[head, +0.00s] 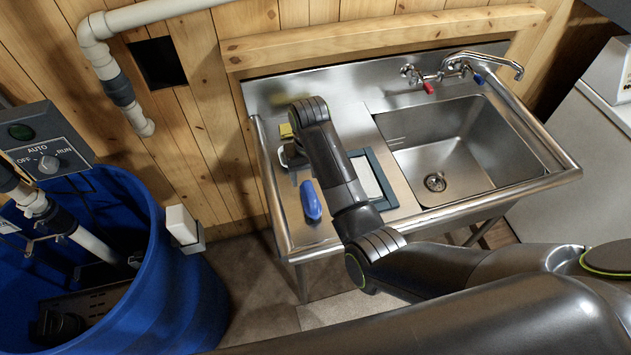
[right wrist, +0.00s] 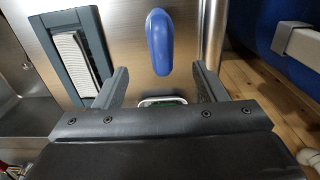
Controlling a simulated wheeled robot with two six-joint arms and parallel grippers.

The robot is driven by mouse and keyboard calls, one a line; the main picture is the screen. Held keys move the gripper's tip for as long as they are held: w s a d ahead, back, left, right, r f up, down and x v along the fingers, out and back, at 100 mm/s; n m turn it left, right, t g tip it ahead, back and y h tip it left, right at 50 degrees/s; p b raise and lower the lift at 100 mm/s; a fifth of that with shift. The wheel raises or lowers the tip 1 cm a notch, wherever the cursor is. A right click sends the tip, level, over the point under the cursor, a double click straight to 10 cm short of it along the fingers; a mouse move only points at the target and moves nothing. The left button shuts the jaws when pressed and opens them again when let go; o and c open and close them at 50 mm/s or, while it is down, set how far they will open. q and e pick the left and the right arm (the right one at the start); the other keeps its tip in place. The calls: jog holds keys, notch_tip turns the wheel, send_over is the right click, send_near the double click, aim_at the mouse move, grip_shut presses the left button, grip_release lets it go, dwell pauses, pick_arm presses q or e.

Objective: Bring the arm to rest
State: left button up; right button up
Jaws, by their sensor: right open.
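My right arm reaches in from the right in the head view, over the left side of the steel sink unit. My right gripper (head: 291,158) is over the drainboard near its back left; it also shows in the right wrist view (right wrist: 162,84), its two fingers apart with nothing gripped. A blue rounded object (head: 311,200) lies on the drainboard in front of the gripper; it shows beyond the fingers in the wrist view (right wrist: 160,42). A green item with a pale rim (right wrist: 163,101) is partly hidden below the gripper. My left gripper is not in view.
A dark-framed tray (head: 391,200) with a pale ridged pad lies right of the blue object, partly behind my arm. The sink basin (head: 450,140) is empty, with a faucet (head: 485,62) behind. A blue tub (head: 190,290) stands left. A wooden ledge (head: 380,38) runs behind.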

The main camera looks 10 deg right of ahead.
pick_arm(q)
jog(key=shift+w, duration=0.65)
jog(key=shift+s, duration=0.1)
